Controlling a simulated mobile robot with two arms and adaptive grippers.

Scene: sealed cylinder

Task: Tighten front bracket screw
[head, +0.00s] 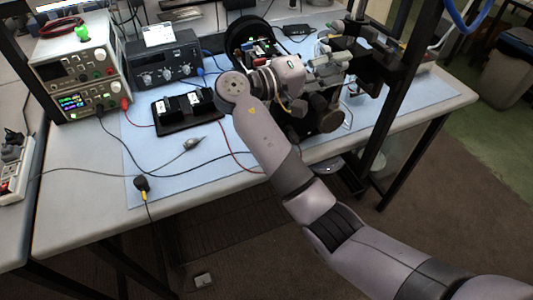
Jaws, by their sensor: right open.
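My right arm reaches in from the lower right over the blue mat. Its gripper (330,63) is open, points to the right and is beside a dark assembly of black and metal parts (378,58). A black ring-shaped housing (241,32) with small electronics (262,48) stands behind my wrist, partly hidden by it. Dark rounded parts (325,112) sit below the gripper. I cannot make out the front bracket or its screw at this size. I see nothing clearly held between the fingers. My left gripper is not in view.
Stacked power supplies (80,65) and another bench instrument (163,60) stand at the back left. A black tray (187,112) and loose cables lie on the blue mat (220,165). A dark upright post (403,85) stands at the right.

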